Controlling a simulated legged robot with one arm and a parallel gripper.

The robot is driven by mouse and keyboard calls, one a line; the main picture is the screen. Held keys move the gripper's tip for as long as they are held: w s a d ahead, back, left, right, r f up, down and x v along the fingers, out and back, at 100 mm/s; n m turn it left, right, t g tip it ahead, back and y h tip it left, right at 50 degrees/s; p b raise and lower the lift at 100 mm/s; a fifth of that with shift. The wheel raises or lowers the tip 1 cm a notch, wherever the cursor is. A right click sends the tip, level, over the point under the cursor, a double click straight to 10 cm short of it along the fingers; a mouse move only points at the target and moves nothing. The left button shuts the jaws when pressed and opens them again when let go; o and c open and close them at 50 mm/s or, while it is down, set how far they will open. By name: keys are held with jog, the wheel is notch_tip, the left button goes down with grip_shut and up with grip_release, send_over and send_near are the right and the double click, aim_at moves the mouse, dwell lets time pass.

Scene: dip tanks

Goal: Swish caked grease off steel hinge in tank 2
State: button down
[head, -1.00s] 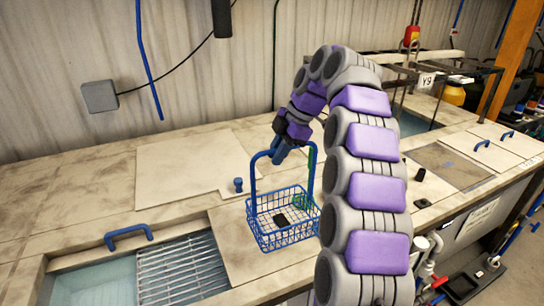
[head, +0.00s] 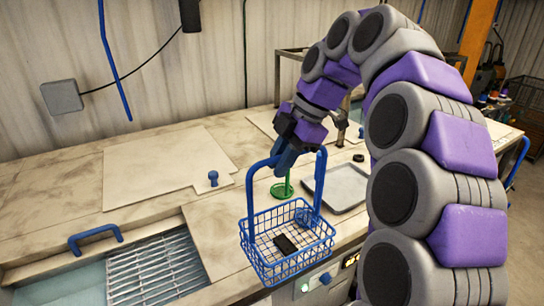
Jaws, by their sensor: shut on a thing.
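My gripper (head: 284,160) is shut on the tall handle of a blue wire basket (head: 287,266). The basket hangs level, in front of the bench top in this view; its height above the bench is hard to judge. A small dark piece (head: 285,243) lies on the basket floor, perhaps the hinge; grease on it is too small to make out. At the lower left, an open tank (head: 60,285) holds pale liquid beside a metal grating (head: 158,268). I cannot read a number on this tank.
A flat lid with a blue knob (head: 213,178) lies on the bench behind. A blue handle (head: 95,238) stands by the tank. A green round stand (head: 283,189) and a grey tray (head: 340,187) sit behind the basket.

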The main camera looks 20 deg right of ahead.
jog(key=s+d+b, duration=0.1)
jog(key=s+d, duration=0.1)
jog(key=s, duration=1)
jog(key=shift+s+d, duration=0.1)
